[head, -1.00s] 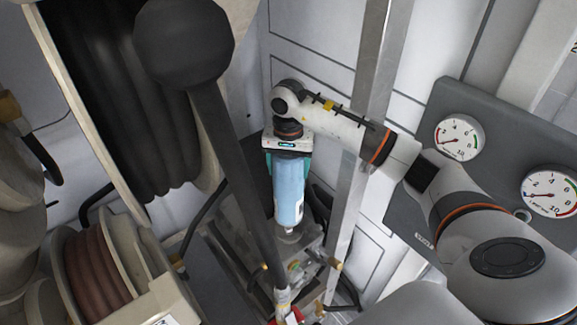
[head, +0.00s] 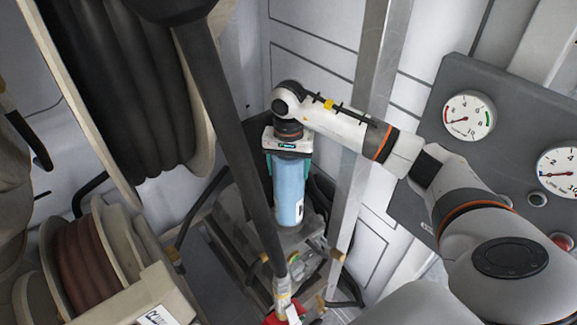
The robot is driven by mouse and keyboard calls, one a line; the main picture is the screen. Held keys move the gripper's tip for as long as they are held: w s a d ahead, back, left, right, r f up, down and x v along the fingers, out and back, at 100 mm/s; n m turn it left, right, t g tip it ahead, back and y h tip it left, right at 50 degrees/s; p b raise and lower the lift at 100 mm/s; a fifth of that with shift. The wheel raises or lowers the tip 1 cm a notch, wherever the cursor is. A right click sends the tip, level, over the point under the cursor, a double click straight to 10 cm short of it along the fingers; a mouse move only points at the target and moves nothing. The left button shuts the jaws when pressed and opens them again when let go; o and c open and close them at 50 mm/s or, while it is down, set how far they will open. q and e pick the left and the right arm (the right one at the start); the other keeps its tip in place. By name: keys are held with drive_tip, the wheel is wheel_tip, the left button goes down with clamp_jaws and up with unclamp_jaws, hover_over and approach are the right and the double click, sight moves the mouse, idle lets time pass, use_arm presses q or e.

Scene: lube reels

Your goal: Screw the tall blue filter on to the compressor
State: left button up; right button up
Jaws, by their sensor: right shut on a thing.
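The tall blue filter (head: 288,190) stands upright in the middle of the head view. My right gripper (head: 288,158) comes down on it from above and is shut around its upper part. The filter's lower end is over the grey metal compressor (head: 300,240); I cannot tell whether it is seated or threaded there. My left gripper does not show.
Hose reels, one black (head: 130,90) and one brown (head: 88,255), stand at the left. A metal post (head: 362,130) rises close right of the filter. A gauge panel (head: 515,130) is at the right.

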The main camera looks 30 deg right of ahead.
drive_tip(key=shift+f+b, duration=0.1)
drive_tip(key=shift+b, duration=0.4)
idle(1.3)
drive_tip(key=shift+f+b, duration=0.55)
drive_tip(key=shift+f, duration=0.05)
idle(0.4)
idle(0.4)
drive_tip(key=m, duration=0.3)
drive_tip(key=shift+m, duration=1.1)
drive_tip(key=shift+m, duration=1.1)
drive_tip(key=m, duration=0.3)
